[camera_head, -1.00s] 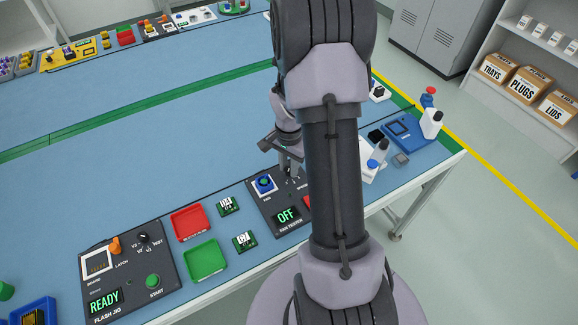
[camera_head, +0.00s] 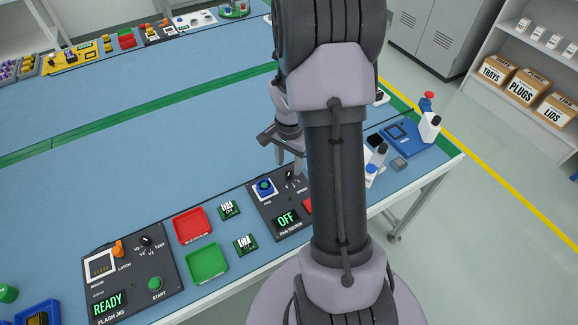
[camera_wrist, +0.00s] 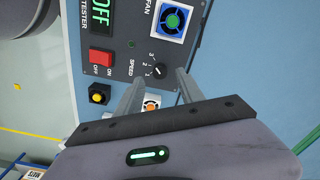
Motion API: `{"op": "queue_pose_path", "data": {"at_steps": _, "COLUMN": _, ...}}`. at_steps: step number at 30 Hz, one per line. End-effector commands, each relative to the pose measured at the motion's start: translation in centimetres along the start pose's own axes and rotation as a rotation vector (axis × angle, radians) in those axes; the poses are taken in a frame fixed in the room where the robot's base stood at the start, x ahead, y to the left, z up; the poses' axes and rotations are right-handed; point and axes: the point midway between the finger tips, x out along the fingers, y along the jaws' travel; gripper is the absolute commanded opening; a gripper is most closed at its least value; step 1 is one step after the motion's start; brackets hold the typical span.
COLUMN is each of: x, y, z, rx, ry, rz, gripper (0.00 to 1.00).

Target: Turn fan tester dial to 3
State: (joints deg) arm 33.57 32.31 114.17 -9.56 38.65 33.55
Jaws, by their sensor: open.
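The fan tester (camera_head: 262,207) is a dark panel near the table's front edge, partly hidden by my arm; its display (camera_head: 286,218) reads OFF. Its black speed dial (camera_wrist: 159,71) shows in the wrist view beside the numbers and the word SPEED. I cannot clearly tell which number its mark points at. The dial also shows in the head view (camera_head: 290,174). My gripper (camera_wrist: 159,80) is open and empty. Its fingertips lie either side of the dial in the wrist view. In the head view my gripper (camera_head: 289,166) is just above the dial, apart from it.
The tester also carries a red OFF/ON switch (camera_wrist: 101,63) and a blue-framed fan (camera_wrist: 173,20). Left of it lie small green boards (camera_head: 229,210), a red tray (camera_head: 192,225), a green tray (camera_head: 207,263) and the flash jig (camera_head: 130,270).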

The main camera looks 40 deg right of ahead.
Motion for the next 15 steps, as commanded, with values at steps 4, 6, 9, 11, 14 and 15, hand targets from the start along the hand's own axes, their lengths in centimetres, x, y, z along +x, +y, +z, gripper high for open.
{"op": "queue_pose_path", "data": {"at_steps": 4, "x": -6.1, "y": -0.1, "z": -0.1, "rx": 0.001, "ry": 0.004, "rz": -0.003, "gripper": 0.45}}
{"op": "queue_pose_path", "data": {"at_steps": 6, "x": -8.3, "y": -0.1, "z": -0.1, "rx": 0.001, "ry": 0.003, "rz": -0.003, "gripper": 0.45}}
{"op": "queue_pose_path", "data": {"at_steps": 9, "x": -10.8, "y": 0.0, "z": -0.1, "rx": 0.001, "ry": 0.002, "rz": -0.002, "gripper": 0.45}}
{"op": "queue_pose_path", "data": {"at_steps": 11, "x": -11.9, "y": -0.1, "z": -0.1, "rx": 0.001, "ry": 0.003, "rz": -0.002, "gripper": 0.45}}
{"op": "queue_pose_path", "data": {"at_steps": 14, "x": -13.1, "y": 0.0, "z": 0.0, "rx": 0.001, "ry": 0.001, "rz": -0.001, "gripper": 0.45}}
{"op": "queue_pose_path", "data": {"at_steps": 15, "x": -13.3, "y": 0.0, "z": 0.0, "rx": 0.002, "ry": 0.000, "rz": -0.001, "gripper": 0.45}}
